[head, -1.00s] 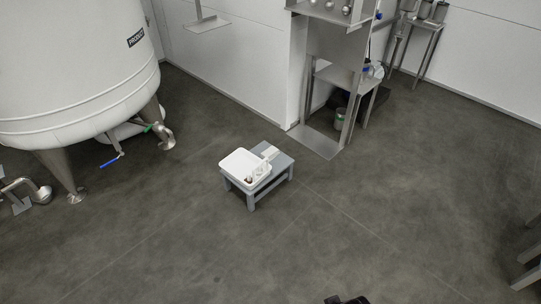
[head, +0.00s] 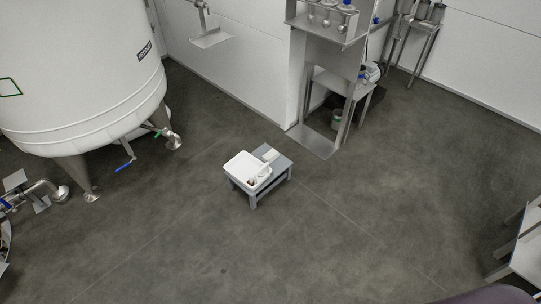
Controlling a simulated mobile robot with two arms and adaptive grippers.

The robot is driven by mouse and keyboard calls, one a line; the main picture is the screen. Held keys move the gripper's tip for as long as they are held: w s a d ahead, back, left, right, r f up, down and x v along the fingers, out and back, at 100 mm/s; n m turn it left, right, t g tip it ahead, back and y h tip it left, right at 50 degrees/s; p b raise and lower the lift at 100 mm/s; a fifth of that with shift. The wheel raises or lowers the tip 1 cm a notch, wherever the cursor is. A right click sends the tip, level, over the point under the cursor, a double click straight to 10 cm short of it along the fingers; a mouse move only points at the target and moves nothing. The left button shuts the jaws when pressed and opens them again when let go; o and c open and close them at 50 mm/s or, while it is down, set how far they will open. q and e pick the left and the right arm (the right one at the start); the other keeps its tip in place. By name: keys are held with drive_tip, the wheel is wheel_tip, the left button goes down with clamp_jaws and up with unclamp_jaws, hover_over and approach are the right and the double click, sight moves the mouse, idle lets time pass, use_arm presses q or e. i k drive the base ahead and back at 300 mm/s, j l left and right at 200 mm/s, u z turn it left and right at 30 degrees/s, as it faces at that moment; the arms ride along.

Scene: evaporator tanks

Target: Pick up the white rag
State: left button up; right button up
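A small folded white cloth, which looks like the white rag (head: 270,155), lies on the far right part of a low grey stool (head: 285,166) in the middle of the floor. A white tray (head: 240,162) with a few small items in it sits on the same stool, to the left of the cloth. The items are too small to tell apart. Neither of my grippers shows in the head view.
A large white tank (head: 80,80) on metal legs stands at the left, with pipes and a blue-handled valve (head: 125,165) below. A metal shelf stand (head: 335,95) is behind the stool. A metal table (head: 525,245) is at the right edge. The floor around the stool is clear.

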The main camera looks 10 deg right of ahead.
sight(269, 157)
drive_tip(key=i+l+u, duration=0.1)
drive_tip(key=u, duration=0.35)
drive_tip(key=l+u, duration=0.25)
drive_tip(key=u, duration=0.25)
drive_tip(key=i+l+u, duration=0.15)
drive_tip(key=l+u, duration=0.25)
drive_tip(key=l, duration=0.8)
drive_tip(key=l+u, duration=0.35)
drive_tip(key=l, duration=0.85)
drive_tip(key=k, duration=0.05)
